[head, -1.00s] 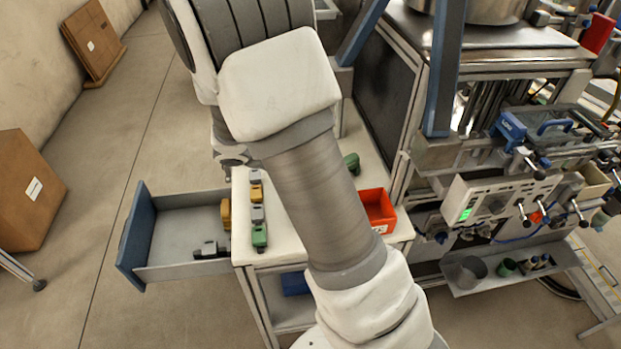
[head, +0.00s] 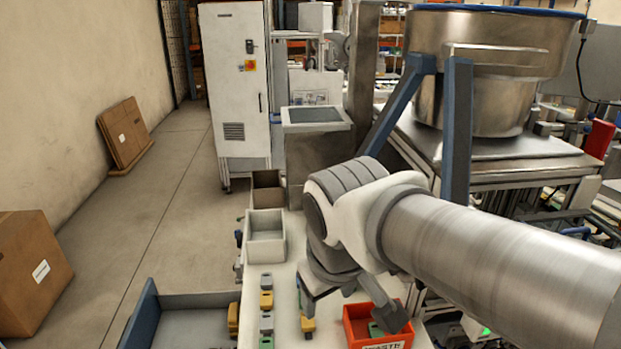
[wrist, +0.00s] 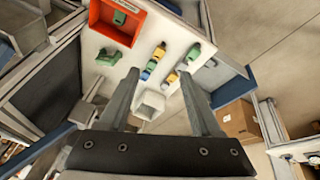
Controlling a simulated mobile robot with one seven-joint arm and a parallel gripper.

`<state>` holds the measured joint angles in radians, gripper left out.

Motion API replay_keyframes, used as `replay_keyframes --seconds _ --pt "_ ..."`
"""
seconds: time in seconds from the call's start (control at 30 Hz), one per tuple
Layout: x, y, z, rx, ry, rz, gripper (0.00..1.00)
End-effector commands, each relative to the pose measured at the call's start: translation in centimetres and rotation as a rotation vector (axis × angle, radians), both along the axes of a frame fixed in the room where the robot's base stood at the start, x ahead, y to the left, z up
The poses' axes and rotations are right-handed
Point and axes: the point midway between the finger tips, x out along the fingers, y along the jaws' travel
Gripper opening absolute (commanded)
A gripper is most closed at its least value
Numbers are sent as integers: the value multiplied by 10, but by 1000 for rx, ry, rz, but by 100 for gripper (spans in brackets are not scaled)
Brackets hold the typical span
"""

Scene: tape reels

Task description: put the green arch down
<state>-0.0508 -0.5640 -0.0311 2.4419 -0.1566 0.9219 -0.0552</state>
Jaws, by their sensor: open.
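My gripper (head: 350,312) is open and empty above the white table, its fingers spread apart; they also show in the wrist view (wrist: 160,78). A green piece with an uneven, arch-like outline (wrist: 108,58) lies on the table beside the red bin in the wrist view, left of the fingers and apart from them. In the head view my arm seems to hide it. Another green piece (head: 376,330) lies inside the red bin (head: 352,340). I cannot tell its shape clearly.
Small yellow, grey and green pieces (head: 266,300) stand in a row at the table's left side. A yellow piece (head: 308,324) stands near the left finger. A pale open box (head: 265,222) is farther back. A blue-fronted drawer (head: 145,315) juts out left.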

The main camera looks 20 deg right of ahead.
Motion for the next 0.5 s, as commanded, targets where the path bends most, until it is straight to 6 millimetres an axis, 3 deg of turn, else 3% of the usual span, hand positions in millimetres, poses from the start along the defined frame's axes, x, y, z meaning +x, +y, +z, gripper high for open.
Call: replay_keyframes --seconds 0.2,0.5 --pt "-17 18 17 128 -126 -92 65" --pt "-21 23 19 162 -151 -114 65"
